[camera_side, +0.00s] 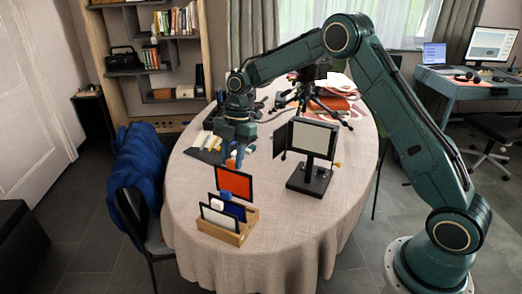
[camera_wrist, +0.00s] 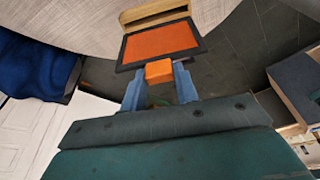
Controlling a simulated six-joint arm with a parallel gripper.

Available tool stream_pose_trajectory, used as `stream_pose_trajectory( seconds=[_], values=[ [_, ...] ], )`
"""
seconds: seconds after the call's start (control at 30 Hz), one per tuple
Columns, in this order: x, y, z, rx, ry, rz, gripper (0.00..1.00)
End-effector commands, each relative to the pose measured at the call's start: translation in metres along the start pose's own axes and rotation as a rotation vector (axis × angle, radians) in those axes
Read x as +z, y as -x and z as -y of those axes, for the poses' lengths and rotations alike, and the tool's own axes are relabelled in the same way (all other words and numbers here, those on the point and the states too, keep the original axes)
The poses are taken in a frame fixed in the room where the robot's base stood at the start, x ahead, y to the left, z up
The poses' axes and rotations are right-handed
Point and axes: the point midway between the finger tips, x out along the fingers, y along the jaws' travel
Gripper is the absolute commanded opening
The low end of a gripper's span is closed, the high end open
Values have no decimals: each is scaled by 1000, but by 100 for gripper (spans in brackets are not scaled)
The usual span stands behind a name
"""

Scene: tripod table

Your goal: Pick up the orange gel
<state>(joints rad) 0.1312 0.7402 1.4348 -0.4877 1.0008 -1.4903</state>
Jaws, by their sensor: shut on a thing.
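The orange gel (camera_side: 235,183) is an orange panel in a black frame, upright in the side view. My gripper (camera_side: 234,158) is above it, pointing down. In the wrist view, my gripper's blue fingers (camera_wrist: 160,84) are closed on the orange tab at the edge of the orange gel (camera_wrist: 160,42). The wooden rack (camera_side: 226,236) stands on the table just below and in front of it, holding a white gel and a blue gel (camera_side: 230,208). The orange gel's lower edge is partly behind these, so I cannot tell whether it is fully clear of the rack.
A light panel (camera_side: 312,139) on a black base stands to the right of the gel. The tablecloth (camera_side: 290,235) is clear at front right. A chair with a blue cloth (camera_side: 146,170) is at left.

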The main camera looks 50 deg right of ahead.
Motion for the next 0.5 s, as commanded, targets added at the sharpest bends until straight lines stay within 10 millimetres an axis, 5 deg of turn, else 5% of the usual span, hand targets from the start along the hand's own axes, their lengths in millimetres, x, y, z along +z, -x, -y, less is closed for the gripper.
stream_pose_trajectory(
  seconds=[0.27,0.5],
  values=[
    [-18,68,0,5,3,3,0],
    [-27,97,-1,2,0,-2,0]
  ],
)
